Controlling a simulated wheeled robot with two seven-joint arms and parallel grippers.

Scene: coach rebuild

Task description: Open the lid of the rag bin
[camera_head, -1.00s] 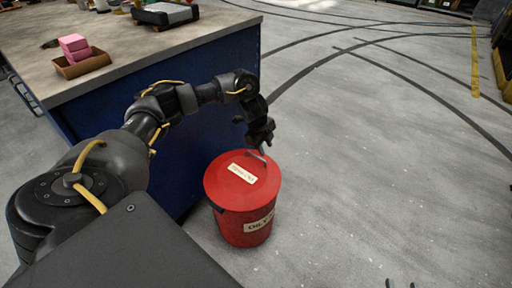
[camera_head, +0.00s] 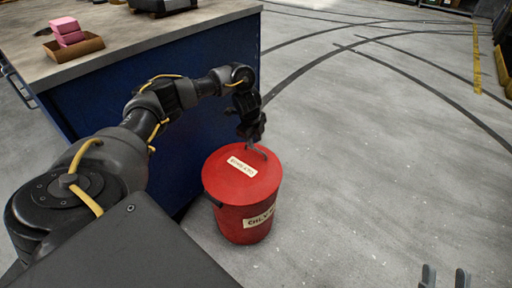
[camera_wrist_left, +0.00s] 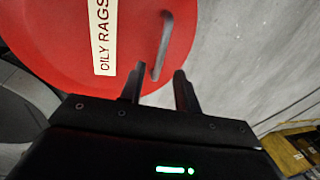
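The rag bin (camera_head: 243,220) is a red round bin on the floor, with an "OILY" label on its side. Its red lid (camera_head: 225,180) lies flat and shut on top and has a label and a thin grey handle near its far edge. In the left wrist view the lid (camera_wrist_left: 60,45) and handle (camera_wrist_left: 163,45) show closely. My left gripper (camera_head: 254,146) is over the handle; its fingers (camera_wrist_left: 158,88) are apart, with the handle's near end between or just beyond the tips. Contact is unclear. My right gripper (camera_head: 445,278) shows only two separated fingertips at the bottom right, empty.
A blue workbench (camera_head: 190,80) with a grey top stands just behind and left of the bin. It carries a cardboard tray (camera_head: 85,46) with pink blocks (camera_head: 68,32). The grey floor (camera_head: 370,170) to the right is clear, with dark curved lines.

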